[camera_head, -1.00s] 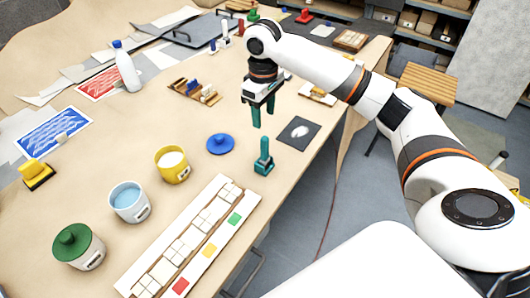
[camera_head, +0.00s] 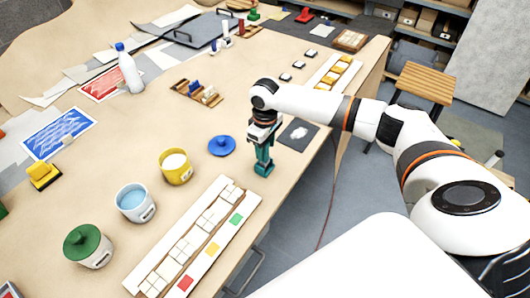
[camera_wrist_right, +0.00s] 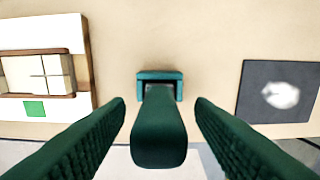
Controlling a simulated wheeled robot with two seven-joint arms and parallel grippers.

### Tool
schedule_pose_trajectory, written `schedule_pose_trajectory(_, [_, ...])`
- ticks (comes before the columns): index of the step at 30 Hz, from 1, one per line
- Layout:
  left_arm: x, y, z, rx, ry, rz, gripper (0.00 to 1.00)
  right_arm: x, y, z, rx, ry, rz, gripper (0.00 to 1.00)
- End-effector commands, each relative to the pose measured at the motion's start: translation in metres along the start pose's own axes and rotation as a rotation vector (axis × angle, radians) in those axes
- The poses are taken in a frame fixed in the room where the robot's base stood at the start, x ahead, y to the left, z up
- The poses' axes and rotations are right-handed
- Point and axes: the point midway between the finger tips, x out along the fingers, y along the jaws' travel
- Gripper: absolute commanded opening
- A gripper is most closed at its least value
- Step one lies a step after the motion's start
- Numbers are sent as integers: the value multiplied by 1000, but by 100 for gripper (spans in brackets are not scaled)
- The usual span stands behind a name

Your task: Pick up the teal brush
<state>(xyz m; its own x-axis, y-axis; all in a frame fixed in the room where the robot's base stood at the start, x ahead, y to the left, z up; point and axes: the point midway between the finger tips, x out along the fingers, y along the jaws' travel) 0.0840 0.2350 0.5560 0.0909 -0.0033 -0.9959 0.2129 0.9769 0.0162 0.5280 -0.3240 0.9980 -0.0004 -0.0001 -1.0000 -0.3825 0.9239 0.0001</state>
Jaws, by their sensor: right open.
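The teal brush (camera_head: 263,168) stands upright on the table near its front edge, its base and lower part showing in the head view. In the right wrist view the brush (camera_wrist_right: 159,130) stands between the two dark green fingers, its handle pointing at the camera. My right gripper (camera_head: 264,150) is directly above and around the brush handle. Its fingers (camera_wrist_right: 160,108) are open, with a gap on each side of the handle. The gripper hides the top of the brush in the head view. My left gripper is not in view.
A dark square with a white patch (camera_head: 298,134) lies just right of the brush. A blue lid (camera_head: 222,146) lies to the left. A long tile tray (camera_head: 190,240) is nearer the front. The yellow pot (camera_head: 175,168) stands further left.

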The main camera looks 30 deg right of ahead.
Motion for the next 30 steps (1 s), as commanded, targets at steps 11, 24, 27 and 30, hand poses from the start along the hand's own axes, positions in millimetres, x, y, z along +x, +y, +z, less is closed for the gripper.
schedule_pose_trajectory(11, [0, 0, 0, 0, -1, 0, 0, 1, 0, 0, -1, -1, 0, 21])
schedule_pose_trajectory(24, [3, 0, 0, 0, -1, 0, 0, -5, 0, 1, 0, -3, -1, 0])
schedule_pose_trajectory(27, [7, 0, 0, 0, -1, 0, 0, -19, 0, 1, -1, -4, -2, 0])
schedule_pose_trajectory(30, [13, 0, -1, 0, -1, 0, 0, -39, 0, 2, -1, -7, -1, 0])
